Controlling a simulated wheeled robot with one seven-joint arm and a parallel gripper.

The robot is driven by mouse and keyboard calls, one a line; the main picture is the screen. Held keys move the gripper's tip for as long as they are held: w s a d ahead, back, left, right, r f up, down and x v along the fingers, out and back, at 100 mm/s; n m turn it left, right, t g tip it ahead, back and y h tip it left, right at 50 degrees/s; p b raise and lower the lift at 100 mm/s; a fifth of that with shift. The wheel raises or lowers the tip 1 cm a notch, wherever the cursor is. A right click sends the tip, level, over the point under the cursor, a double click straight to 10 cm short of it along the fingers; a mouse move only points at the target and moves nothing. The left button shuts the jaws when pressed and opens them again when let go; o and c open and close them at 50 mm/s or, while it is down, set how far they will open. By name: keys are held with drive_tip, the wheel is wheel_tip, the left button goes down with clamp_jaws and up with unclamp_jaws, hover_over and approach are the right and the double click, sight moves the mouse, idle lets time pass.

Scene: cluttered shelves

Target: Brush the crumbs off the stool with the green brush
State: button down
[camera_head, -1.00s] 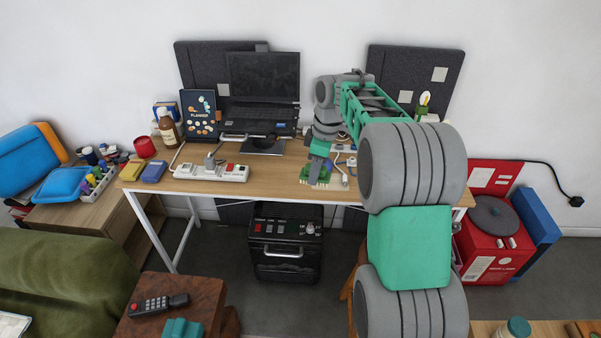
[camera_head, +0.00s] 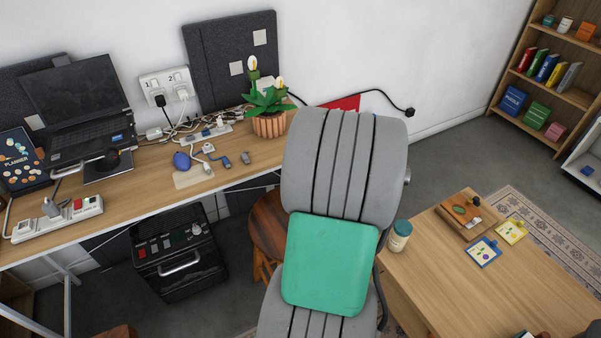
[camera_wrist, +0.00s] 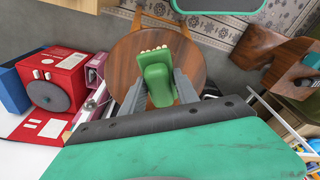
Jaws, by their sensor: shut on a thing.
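My gripper (camera_wrist: 159,86) is shut on the green brush (camera_wrist: 157,80), one finger on each side of it. The pale bristle end of the brush points to the top of the wrist view. The round brown wooden stool (camera_wrist: 191,62) lies beyond the brush in that view. I cannot tell whether the brush touches the seat. In the head view the stool (camera_head: 268,222) stands in front of the desk, partly covered by my arm, which also hides my gripper and the brush. I can make out no crumbs on the seat.
The desk (camera_head: 140,180) holds a laptop, plugs, cables and a potted plant (camera_head: 268,115). A black case (camera_head: 178,255) stands under it. A low wooden table (camera_head: 500,285) with a jar is at the right. A red record player (camera_wrist: 55,82) shows in the wrist view.

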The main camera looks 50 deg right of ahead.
drive_tip(key=shift+s+a+f+n+b, duration=0.1)
drive_tip(key=shift+f+n+b, duration=0.45)
drive_tip(key=shift+f, duration=1.45)
drive_tip(key=shift+s+d+f+n+b, duration=0.15)
drive_tip(key=shift+f+b, duration=0.75)
drive_tip(key=shift+f, duration=1.05)
drive_tip(key=shift+s+a+f+n+b, duration=0.25)
drive_tip(key=shift+f+b, duration=0.5)
drive_tip(key=shift+f, duration=1.25)
drive_tip(key=shift+w+f+b, duration=0.15)
drive_tip(key=shift+f+b, duration=0.3)
drive_tip(key=shift+f, duration=0.2)
